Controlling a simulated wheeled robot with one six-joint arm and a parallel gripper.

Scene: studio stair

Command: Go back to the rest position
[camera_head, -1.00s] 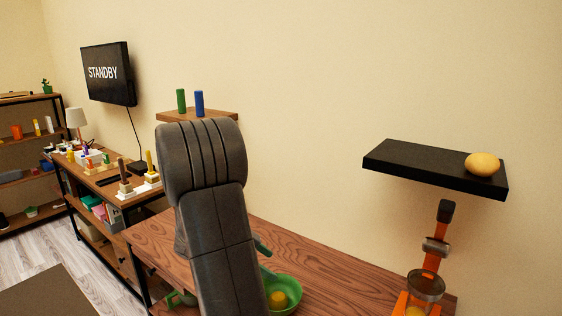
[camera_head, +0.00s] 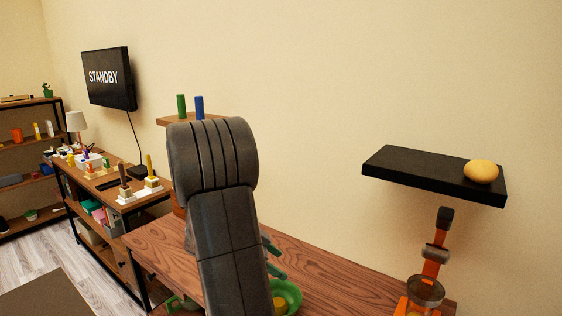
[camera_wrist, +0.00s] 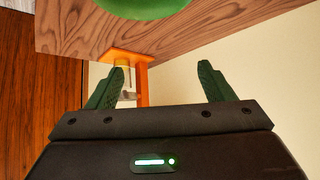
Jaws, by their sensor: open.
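My gripper (camera_wrist: 161,67) is open, with its two green fingers apart and nothing between them in the wrist view. In the head view its green fingers (camera_head: 271,258) show just right of my arm, above the wooden table (camera_head: 330,270). A green bowl (camera_head: 291,293) with something yellow in it (camera_head: 281,308) sits on the table, partly hidden by my arm. The bowl's underside or rim (camera_wrist: 143,8) also shows at the top of the wrist view.
An orange stand (camera_head: 432,265) with a clear cup (camera_head: 425,291) is at the table's right. A black shelf (camera_head: 415,170) above holds a yellow round thing (camera_head: 480,171). A small wall shelf (camera_head: 230,118) holds green and blue cylinders. A cluttered desk (camera_head: 140,208) stands left.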

